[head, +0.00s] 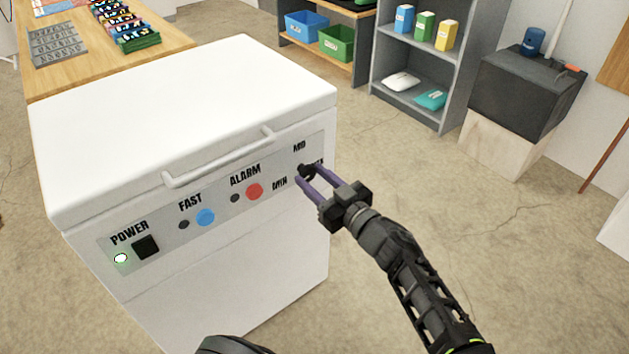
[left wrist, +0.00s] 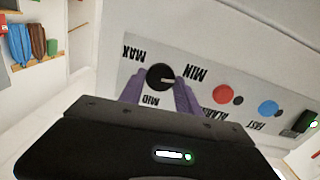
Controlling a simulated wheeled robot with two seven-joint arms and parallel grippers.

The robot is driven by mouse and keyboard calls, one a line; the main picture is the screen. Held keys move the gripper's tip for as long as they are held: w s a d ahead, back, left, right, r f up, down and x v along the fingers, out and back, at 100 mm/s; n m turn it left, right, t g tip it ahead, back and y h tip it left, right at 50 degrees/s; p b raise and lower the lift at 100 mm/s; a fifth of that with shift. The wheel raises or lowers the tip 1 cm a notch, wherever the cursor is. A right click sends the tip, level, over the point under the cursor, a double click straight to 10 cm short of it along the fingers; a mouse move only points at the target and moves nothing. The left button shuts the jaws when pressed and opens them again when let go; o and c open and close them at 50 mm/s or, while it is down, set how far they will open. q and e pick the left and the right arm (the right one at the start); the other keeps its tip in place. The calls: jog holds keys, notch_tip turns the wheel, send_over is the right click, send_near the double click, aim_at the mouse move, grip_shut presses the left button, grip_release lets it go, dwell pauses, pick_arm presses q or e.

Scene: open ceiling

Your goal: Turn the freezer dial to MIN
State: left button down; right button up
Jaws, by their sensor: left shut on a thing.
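The white chest freezer (head: 190,110) has a grey control strip with MIN, MID and a partly hidden MAX label around a black dial (head: 305,171). The dial also shows in the left wrist view (left wrist: 160,76), where the labels are upside down. Its small white mark there points right, roughly towards the MIN label (left wrist: 196,74). My left gripper (head: 308,174) has its purple fingers on either side of the dial and is shut on it. The fingers hide part of the dial's edge. My right gripper is not in view.
Beside the dial are a red ALARM button (head: 254,191), a blue FAST button (head: 206,217) and a black POWER switch (head: 145,246) with a lit lamp. The lid handle (head: 220,160) juts out above the strip. Floor is clear right of the freezer; a grey shelf (head: 420,105) stands behind.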

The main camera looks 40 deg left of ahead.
pick_arm(q)
jog(key=c, duration=0.9)
grip_release()
jog(key=shift+o, duration=0.2)
jog(key=shift+d, duration=0.1)
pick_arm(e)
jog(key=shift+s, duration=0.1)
